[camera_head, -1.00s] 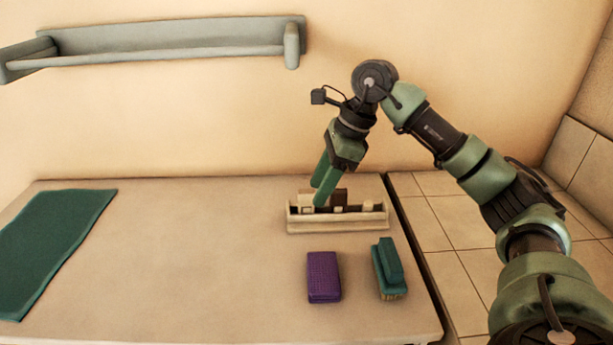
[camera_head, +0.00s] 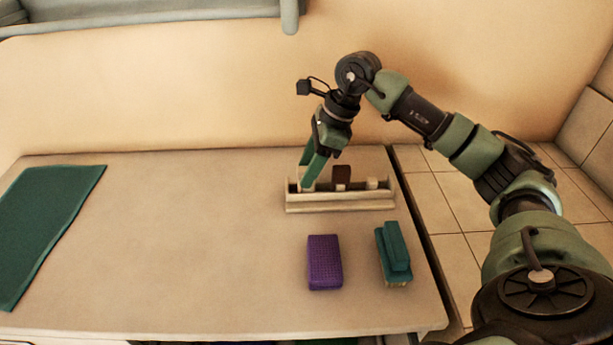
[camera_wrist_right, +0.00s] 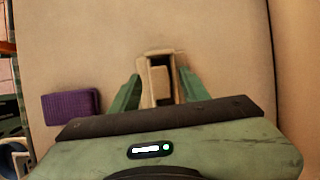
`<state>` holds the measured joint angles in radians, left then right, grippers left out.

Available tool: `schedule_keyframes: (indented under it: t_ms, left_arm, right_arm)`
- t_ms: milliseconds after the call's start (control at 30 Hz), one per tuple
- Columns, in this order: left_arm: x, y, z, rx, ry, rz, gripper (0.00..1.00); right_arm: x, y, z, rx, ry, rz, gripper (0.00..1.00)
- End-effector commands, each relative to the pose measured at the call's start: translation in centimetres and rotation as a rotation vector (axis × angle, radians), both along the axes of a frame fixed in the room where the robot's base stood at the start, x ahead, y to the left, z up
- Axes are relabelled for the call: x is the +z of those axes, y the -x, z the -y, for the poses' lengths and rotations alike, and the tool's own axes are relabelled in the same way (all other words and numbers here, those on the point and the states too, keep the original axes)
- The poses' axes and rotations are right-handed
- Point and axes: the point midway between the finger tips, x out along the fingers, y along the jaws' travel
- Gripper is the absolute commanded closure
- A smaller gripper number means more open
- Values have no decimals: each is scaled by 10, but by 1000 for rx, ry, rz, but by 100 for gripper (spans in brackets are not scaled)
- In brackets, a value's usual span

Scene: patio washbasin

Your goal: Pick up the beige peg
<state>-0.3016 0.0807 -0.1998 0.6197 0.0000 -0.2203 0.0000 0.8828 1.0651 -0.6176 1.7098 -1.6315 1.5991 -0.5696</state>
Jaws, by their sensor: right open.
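A cream tray (camera_head: 340,207) with low walls stands near the back right of the table. My right gripper (camera_head: 308,187) points down at the tray's left end, its two green fingers apart. In the right wrist view, my right gripper (camera_wrist_right: 158,94) has a finger on either side of the narrow tray. A beige block-like piece (camera_wrist_right: 160,84), which may be the beige peg, shows between them; contact is not clear. In the head view the fingers mostly hide that end. A short cream piece (camera_head: 372,183) sits at the tray's right end. My left gripper is out of view.
A dark brown block (camera_head: 341,174) stands mid-tray. A purple sponge (camera_head: 324,262) and a teal brush (camera_head: 394,252) lie in front of the tray. A green cloth (camera_head: 45,225) lies at the left. The table between cloth and sponge is clear. A grey shelf (camera_head: 150,18) hangs above.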

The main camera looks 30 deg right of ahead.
Motion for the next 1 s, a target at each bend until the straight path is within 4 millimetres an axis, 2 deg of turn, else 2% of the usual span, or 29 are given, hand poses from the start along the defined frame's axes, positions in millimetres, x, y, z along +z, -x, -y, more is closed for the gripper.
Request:
schedule_keyframes:
  t_ms: [100,300,333,400,500,833,1000]
  left_arm:
    - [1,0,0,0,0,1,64]
    - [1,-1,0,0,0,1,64]
    - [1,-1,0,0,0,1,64]
    - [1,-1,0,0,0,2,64]
    - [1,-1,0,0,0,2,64]
    - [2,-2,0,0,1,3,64]
    - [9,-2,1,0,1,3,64]
  right_arm:
    - [-8,-1,-3,1,-1,-2,55]
    - [-9,-2,-3,0,-1,0,55]
    - [-9,-2,-3,0,-1,0,57]
    - [-9,-2,-3,0,-1,0,77]
    - [-9,-2,-3,0,-1,0,100]
    - [-7,-2,-3,0,-1,0,100]
    - [3,-1,-1,-2,0,2,100]
